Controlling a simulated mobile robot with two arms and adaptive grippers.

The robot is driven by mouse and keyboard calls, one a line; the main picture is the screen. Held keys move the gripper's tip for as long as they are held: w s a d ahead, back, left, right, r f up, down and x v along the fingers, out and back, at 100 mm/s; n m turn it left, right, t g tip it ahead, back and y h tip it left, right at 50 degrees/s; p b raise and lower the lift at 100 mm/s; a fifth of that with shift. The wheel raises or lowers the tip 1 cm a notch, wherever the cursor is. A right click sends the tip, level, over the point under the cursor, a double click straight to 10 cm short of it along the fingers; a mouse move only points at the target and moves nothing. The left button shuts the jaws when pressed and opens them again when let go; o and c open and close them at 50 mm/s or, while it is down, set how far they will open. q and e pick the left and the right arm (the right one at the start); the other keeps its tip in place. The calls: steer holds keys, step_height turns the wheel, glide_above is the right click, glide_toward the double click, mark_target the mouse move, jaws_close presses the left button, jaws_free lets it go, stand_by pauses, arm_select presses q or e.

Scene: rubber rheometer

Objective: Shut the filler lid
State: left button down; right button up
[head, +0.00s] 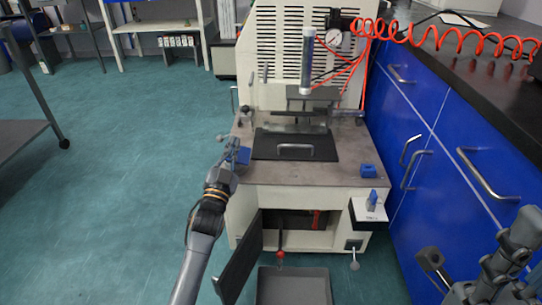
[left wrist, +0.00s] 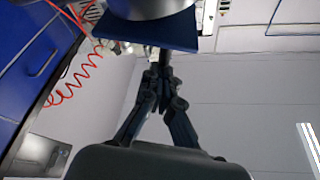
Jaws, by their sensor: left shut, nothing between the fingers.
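My left gripper (head: 230,152) is at the left edge of the machine's worktop. It is shut and empty; in the left wrist view its fingertips (left wrist: 163,78) meet just below a blue plate. That blue plate (left wrist: 152,33) has a round grey part behind it; I cannot tell whether the fingers touch it. A small blue piece (head: 242,156) shows beside the gripper in the head view. I cannot tell for certain which part is the filler lid. My right gripper (head: 480,268) is at the lower right, partly cut off, its finger state unclear.
The machine's worktop (head: 215,172) carries a black panel (head: 296,146) with a handle. Below, a dark cabinet door (head: 238,270) hangs open beside a grey tray (head: 292,287). Blue cabinets (head: 440,180) line the right. A grey table (head: 18,138) stands left; the floor between is free.

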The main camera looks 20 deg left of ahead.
arm_select(q)
steer(key=n, duration=0.1)
steer(key=a+n+y, duration=0.1)
steer(key=shift+s+f+n+y, duration=0.15)
steer(key=shift+f+n+y, duration=0.15)
steer(key=shift+f+n, duration=0.1)
steer(key=shift+a+f+n+y, duration=0.2)
steer(key=shift+a+n+y, duration=0.15)
steer(key=shift+n, duration=0.45)
